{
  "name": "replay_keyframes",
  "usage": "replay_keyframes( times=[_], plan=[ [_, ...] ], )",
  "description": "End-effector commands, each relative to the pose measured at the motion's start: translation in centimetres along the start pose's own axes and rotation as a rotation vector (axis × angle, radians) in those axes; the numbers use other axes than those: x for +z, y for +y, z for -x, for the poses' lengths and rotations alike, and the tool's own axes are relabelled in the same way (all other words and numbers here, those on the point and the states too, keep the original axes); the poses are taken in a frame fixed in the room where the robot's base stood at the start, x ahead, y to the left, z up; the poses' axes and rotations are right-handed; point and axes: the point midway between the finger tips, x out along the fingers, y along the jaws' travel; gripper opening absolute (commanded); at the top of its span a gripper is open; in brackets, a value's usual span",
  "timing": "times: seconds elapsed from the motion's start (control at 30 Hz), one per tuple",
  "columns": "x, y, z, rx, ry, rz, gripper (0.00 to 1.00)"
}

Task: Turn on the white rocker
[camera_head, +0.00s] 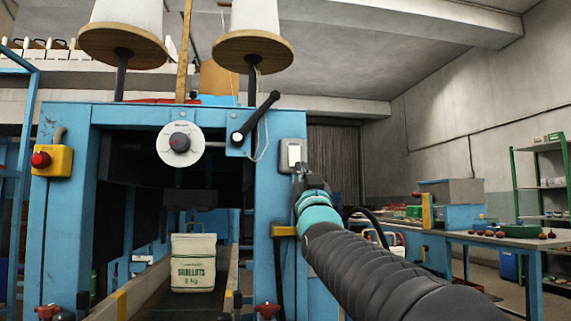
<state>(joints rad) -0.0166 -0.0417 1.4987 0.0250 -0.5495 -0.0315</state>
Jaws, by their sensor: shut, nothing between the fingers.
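The white rocker (294,153) sits in a grey switch plate on the right upright of the blue machine frame. My gripper (299,171) is shut and empty. Its tip is at the lower edge of the switch plate, just below the rocker, and overlaps the plate in the picture. I cannot tell whether it touches the rocker. My arm reaches up to it from the lower right. Which way the rocker is tipped is too small to tell.
A black lever (256,117) and a white dial (180,143) are left of the rocker. A red button on a yellow box (52,161) is at far left. A shallots sack (193,262) stands on the conveyor. A blue table (500,243) is at right.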

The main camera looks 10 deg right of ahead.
Motion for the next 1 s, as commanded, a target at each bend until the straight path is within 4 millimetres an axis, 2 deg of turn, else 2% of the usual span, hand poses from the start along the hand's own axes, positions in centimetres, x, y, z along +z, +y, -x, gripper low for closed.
replay_keyframes(
  times=[0.03, 0.17, 0.4, 0.9, 1.0],
  plan=[
    [-0.1, 0.0, -1.3, 0.0, 0.0, 0.0, 0.0],
    [-0.1, 0.0, -3.6, 0.0, -0.001, 0.0, 0.0],
    [2.1, 0.0, -5.5, 0.0, 0.0, 0.0, 0.0],
    [2.8, 0.0, -6.1, 0.0, 0.0, 0.0, 0.0],
    [3.2, -0.6, -6.1, -0.006, 0.009, -0.005, 0.0]
  ],
)
